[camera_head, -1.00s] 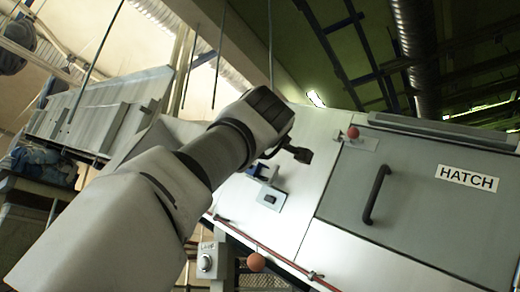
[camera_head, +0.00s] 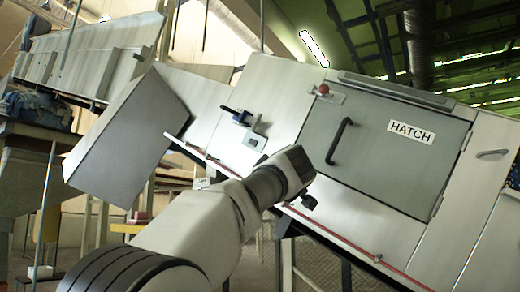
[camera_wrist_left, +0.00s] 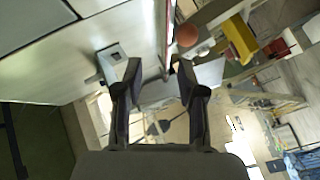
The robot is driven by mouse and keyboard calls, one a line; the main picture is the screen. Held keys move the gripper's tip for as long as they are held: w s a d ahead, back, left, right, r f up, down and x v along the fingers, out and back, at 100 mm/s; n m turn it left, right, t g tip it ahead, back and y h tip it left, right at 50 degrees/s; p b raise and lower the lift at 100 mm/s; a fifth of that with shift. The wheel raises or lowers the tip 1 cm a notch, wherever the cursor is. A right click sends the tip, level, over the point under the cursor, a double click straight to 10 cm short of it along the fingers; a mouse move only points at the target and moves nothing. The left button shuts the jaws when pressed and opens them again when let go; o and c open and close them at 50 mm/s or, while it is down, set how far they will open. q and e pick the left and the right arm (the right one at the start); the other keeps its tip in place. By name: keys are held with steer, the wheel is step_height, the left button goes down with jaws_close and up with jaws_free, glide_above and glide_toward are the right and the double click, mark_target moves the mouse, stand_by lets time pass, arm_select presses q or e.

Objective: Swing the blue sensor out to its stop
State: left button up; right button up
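The blue sensor (camera_head: 238,117) is a small dark-blue block with a dark tip on the pale machine panel, just above a grey plate (camera_head: 254,140). My left arm rises from the bottom of the head view. Its gripper (camera_head: 309,202) is below and right of the sensor, under the hatch, mostly hidden by its own wrist. In the left wrist view its two dark fingers (camera_wrist_left: 158,82) stand apart with nothing between them. A grey plate with a dark square (camera_wrist_left: 111,60) shows beyond the left finger; I cannot make out the sensor there. My right gripper is out of view.
A hatch door (camera_head: 385,145) with a black handle (camera_head: 339,141) and a red knob (camera_head: 323,89) is right of the sensor. A red rod (camera_head: 345,243) runs along the panel's lower edge. A pale box-like chute (camera_head: 128,140) projects at left.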

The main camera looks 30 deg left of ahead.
arm_select(q)
steer(key=shift+m+g, duration=0.3)
steer(key=f, duration=0.1)
steer(key=w+f, duration=0.1)
steer(key=f, duration=0.1)
steer(key=w+f, duration=0.1)
steer(key=shift+a+f, duration=0.15)
steer(key=shift+f, duration=0.1)
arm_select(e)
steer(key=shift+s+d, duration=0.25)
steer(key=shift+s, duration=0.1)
